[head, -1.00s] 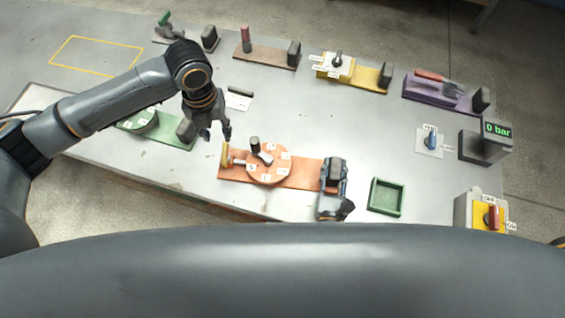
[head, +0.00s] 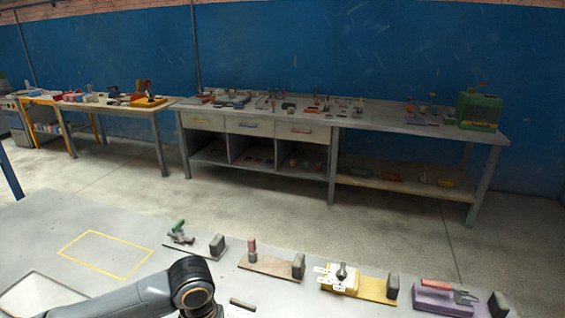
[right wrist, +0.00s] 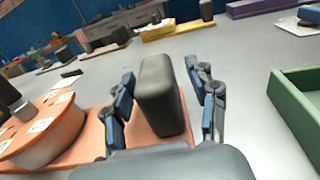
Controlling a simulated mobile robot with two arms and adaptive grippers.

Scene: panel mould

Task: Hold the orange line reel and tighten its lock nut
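The orange line reel (right wrist: 45,130) shows at the left of the right wrist view, a round orange disc with white labels and a dark peg on top, partly cut off by the frame. It sits on an orange base plate (right wrist: 95,137) with an upright dark grey block (right wrist: 160,95) at its near end. My right gripper (right wrist: 165,105) is open, one finger on each side of this block, with narrow gaps showing. The lock nut cannot be made out. My left gripper is below the head view; only part of its arm shows.
A green tray (right wrist: 295,105) lies right of my right gripper. Along the bench's far side are boards with a green-handled tool (head: 180,232), a red-topped peg (head: 252,247), a yellow base (head: 370,289) and a purple base (head: 440,301). Another workbench (head: 420,125) stands by the blue wall.

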